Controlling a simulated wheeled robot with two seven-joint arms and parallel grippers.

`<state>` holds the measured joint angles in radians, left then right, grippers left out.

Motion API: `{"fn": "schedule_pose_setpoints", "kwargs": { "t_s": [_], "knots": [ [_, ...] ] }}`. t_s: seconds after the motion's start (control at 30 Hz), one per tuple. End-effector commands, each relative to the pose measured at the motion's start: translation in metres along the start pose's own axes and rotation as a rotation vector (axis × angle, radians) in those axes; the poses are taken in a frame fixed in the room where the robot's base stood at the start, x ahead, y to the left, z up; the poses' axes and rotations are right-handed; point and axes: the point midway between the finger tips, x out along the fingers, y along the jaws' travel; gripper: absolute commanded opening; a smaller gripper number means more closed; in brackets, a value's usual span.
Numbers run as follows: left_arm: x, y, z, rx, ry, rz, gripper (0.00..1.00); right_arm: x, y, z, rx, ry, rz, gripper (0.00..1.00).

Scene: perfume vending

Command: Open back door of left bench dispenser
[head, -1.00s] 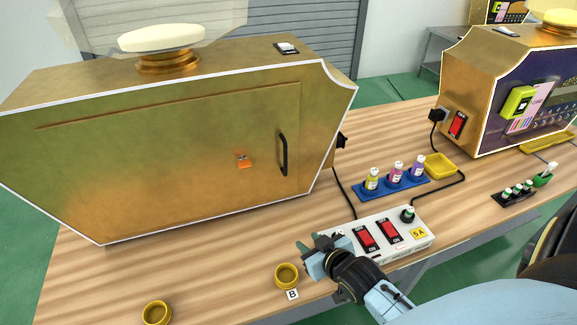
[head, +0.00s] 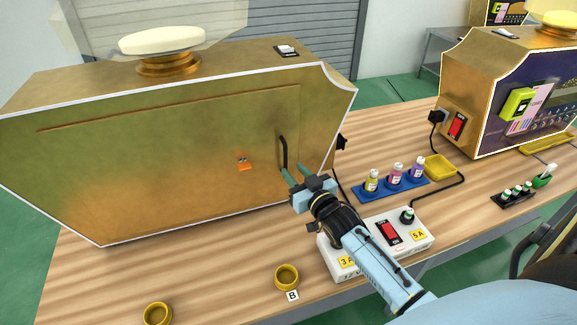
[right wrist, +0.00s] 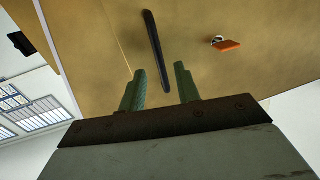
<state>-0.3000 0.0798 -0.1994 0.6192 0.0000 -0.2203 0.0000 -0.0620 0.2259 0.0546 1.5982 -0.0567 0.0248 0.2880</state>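The left bench dispenser (head: 325,140) is a large gold box with its back towards me. Its back door (head: 130,165) is a flat panel, shut, with a black vertical bar handle (head: 284,148) near its right edge and an orange latch or lock (head: 244,163) beside it. My right gripper (head: 294,170) is open at the lower end of the handle. In the right wrist view the handle (right wrist: 155,48) runs down between the two green fingertips (right wrist: 160,70); I cannot tell whether they reach around it. My left gripper is not in view.
A blue tray (head: 400,190) of small bottles and a yellow dish (head: 439,166) stand to the right. Gold cups (head: 287,277) sit at the bench's front. A second dispenser (head: 480,85) stands at right.

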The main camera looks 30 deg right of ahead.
Motion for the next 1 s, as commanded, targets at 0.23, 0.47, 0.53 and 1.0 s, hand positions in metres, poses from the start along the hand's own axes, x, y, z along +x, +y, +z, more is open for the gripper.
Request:
{"fn": "schedule_pose_setpoints", "kwargs": {
  "t_s": [0.23, 0.47, 0.53, 1.0],
  "knots": [
    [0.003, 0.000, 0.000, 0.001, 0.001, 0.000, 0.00, 0.032, 0.000, 0.000, -0.001, 0.000, 0.000, 0.32],
    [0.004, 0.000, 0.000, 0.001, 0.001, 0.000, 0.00, 0.039, 0.000, 0.000, -0.001, -0.001, 0.000, 0.32],
    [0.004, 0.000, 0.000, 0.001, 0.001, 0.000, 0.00, 0.039, 0.000, 0.000, -0.001, -0.001, 0.000, 0.32],
    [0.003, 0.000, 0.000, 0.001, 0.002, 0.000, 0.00, 0.038, 0.000, 0.000, -0.001, -0.001, -0.001, 0.00]
  ]
}}
